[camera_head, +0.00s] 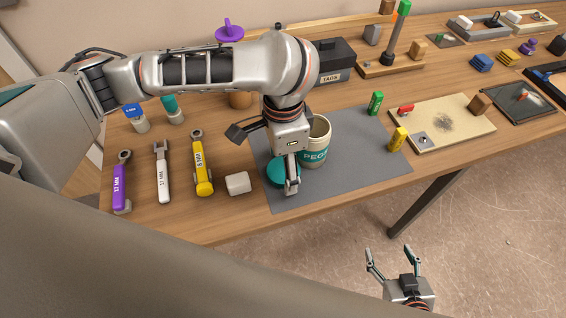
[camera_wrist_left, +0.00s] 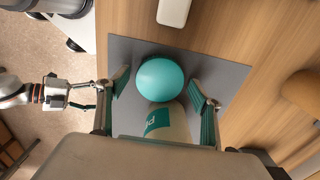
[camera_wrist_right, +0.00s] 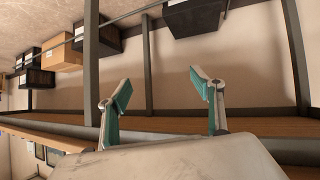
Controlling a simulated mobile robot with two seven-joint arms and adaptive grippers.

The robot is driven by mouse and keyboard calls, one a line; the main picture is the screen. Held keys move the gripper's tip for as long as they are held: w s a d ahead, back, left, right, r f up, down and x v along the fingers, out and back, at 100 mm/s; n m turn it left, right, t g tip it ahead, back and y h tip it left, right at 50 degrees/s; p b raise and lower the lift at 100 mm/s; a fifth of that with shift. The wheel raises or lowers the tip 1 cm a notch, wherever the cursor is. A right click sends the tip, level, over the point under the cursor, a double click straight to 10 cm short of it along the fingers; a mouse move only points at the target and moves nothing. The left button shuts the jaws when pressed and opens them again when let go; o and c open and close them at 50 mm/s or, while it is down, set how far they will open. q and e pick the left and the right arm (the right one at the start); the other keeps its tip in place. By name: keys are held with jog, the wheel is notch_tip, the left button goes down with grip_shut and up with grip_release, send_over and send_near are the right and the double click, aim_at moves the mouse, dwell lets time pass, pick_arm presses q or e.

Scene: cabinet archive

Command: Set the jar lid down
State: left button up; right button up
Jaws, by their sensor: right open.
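The round teal jar lid (camera_head: 276,172) rests on the grey mat, just left of the jar, as far as I can tell. The cream jar (camera_head: 317,146) with a teal "PEGS" label stands upright and uncovered on the mat. My left gripper (camera_head: 291,184) points down over the lid and hides part of it. In the left wrist view, its fingers are apart on either side of the lid (camera_wrist_left: 160,80), with mat showing between. The jar (camera_wrist_left: 168,124) is also there. My right gripper (camera_head: 389,262) is open and empty, away from the table's front edge.
The grey mat (camera_head: 350,160) has free room right of the jar. A white block (camera_head: 237,183) and several wrenches lie left of it. A green block (camera_head: 375,103), a yellow block (camera_head: 398,139) and a beige board (camera_head: 455,118) are to the right.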

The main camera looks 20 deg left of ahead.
aim_at(283, 169)
pick_arm(q)
jog(key=shift+r, duration=0.1)
notch_tip(283, 169, up, 12)
jog(key=p, duration=0.2)
pick_arm(e)
jog(key=shift+s+d+r+h, duration=0.2)
jog(key=shift+d+r+h, duration=0.15)
jog(key=shift+d, duration=0.2)
jog(key=shift+a, duration=0.2)
jog(key=shift+s, duration=0.1)
